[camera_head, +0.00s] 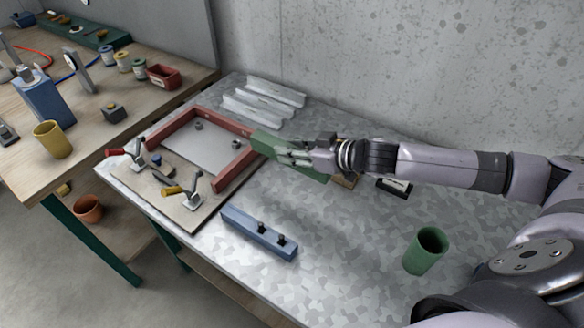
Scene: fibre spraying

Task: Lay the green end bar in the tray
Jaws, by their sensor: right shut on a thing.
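A green bar (264,142) is held in my right gripper (292,155), whose fingers are shut on its middle. The bar slants from upper left to lower right, its left end close to the back right corner of a red-sided tray (232,166). I cannot tell whether the bar touches the tray or the table. My left gripper is not in view.
Toggle clamps with a red handle (117,152) and a yellow handle (173,191) stand at the tray's front. A blue bar (258,232) with two black knobs lies in front. Pale strips (264,98) lie behind.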

